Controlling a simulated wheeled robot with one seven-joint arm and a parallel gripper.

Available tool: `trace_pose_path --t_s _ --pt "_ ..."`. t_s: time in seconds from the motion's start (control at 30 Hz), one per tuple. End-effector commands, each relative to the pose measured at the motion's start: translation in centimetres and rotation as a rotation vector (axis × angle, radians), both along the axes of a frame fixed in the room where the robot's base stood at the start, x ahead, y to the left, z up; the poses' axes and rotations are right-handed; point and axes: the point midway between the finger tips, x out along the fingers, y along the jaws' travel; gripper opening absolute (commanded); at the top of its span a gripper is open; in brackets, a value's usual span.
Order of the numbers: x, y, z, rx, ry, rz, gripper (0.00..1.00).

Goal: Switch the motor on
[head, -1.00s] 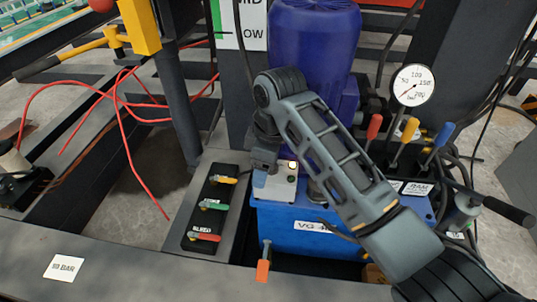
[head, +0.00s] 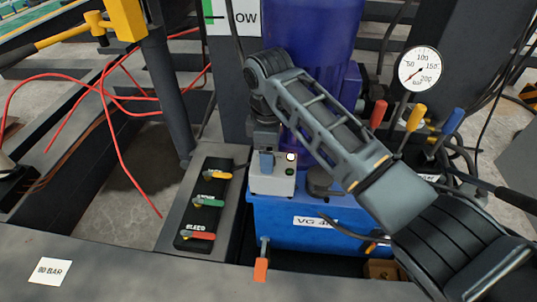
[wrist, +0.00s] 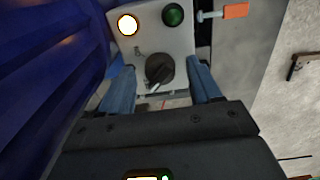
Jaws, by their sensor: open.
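The grey switch box (head: 272,184) sits at the left end of the blue hydraulic tank, in front of the blue motor (head: 327,40). In the wrist view the box face (wrist: 183,42) carries a glowing white lamp (wrist: 127,24), a dark green round button or lamp (wrist: 173,14) and a black rotary knob (wrist: 159,68) with a pale pointer. My gripper (wrist: 160,72) is open, its two blue fingers to the left and right of the knob with gaps visible. In the head view my gripper (head: 266,162) points down at the box and hides the knob.
A valve panel with yellow, green and red handles (head: 205,203) lies left of the box. An orange-handled valve (head: 261,270) stands in front. A pressure gauge (head: 419,68) and levers (head: 414,118) stand right of my arm. Red hoses (head: 120,150) hang at left.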

Motion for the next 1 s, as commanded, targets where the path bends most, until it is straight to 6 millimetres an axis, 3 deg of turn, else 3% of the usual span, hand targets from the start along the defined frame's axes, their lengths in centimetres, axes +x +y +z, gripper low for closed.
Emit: trace_pose_path --t_s 0.27,0.87,1.0 --pt "0.01 -0.02 -0.22 0.000 0.000 -0.001 0.63" --pt "0.00 0.00 -0.19 0.000 0.000 -0.001 0.08" --pt "-0.01 0.00 -0.13 0.000 0.000 -0.005 0.07"
